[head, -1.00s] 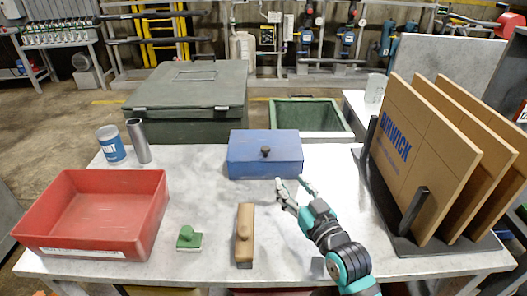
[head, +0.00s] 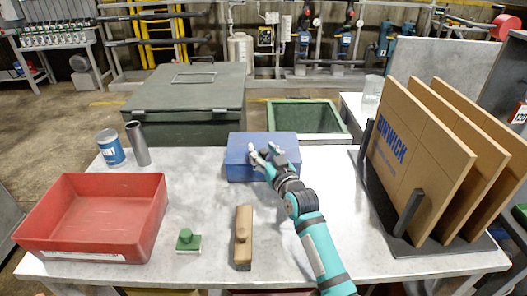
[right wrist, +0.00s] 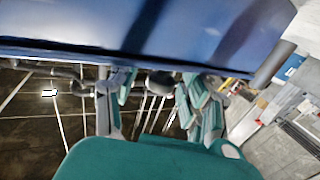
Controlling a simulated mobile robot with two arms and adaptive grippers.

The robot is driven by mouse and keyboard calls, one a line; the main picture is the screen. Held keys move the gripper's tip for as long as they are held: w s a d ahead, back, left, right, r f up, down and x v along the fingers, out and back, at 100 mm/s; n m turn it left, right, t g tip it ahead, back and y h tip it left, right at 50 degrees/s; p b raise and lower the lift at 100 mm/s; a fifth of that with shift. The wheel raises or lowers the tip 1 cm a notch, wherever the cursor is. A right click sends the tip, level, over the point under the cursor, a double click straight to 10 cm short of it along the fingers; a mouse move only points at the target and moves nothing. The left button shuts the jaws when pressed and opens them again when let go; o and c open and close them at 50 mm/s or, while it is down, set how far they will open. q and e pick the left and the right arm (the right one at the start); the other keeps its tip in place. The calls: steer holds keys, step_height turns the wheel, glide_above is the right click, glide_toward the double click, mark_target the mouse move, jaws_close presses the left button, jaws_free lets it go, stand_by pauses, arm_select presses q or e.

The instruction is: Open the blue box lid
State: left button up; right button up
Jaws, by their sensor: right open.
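The blue box (head: 237,158) sits shut on the grey table, toward its back edge. My right gripper (head: 263,151) is open at the front and top of the box, its fingers over the spot of the lid's dark knob, which they hide in the head view. In the right wrist view, a blue face of the box (right wrist: 150,35) fills the top. There the dark round knob (right wrist: 161,82) shows between the two spread fingers of the right gripper (right wrist: 152,92). I cannot tell whether they touch it. My left gripper is out of view.
A paint can (head: 111,148) and metal cylinder (head: 138,143) stand at the back left. Upright boards (head: 410,165) stand in a rack at right.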

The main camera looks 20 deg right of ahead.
jaws_close()
stand_by(0.3)
steer(key=shift+w+f, duration=0.2)
